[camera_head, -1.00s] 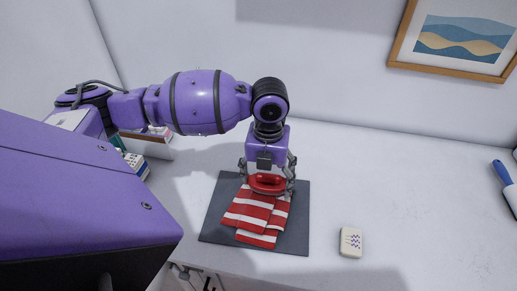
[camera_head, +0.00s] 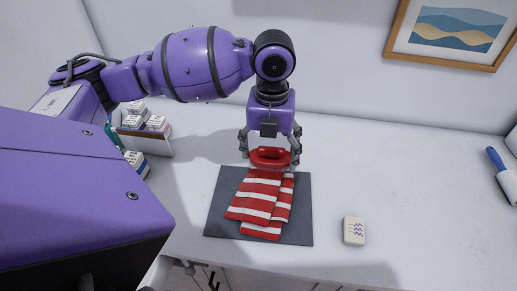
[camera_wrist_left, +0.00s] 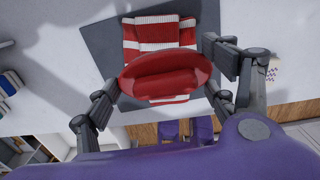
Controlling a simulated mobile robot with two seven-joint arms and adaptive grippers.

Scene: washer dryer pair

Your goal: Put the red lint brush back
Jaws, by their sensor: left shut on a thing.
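The red lint brush (camera_head: 270,157) is held between the fingers of my left gripper (camera_head: 270,150), raised above the far part of a dark grey mat. In the left wrist view the red brush (camera_wrist_left: 168,75) fills the space between the fingers of my left gripper (camera_wrist_left: 168,85). A folded red and white striped cloth (camera_head: 260,205) lies on the grey mat (camera_head: 221,220), just below and in front of the brush. The brush's underside is hidden. My right gripper is in neither view.
A box with several small cartons (camera_head: 150,132) stands at the left. A small white item with purple marks (camera_head: 354,231) lies right of the mat. A blue-handled tool (camera_head: 502,172) lies at the far right. The white top (camera_head: 410,190) between is clear. A framed picture (camera_head: 450,33) hangs behind.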

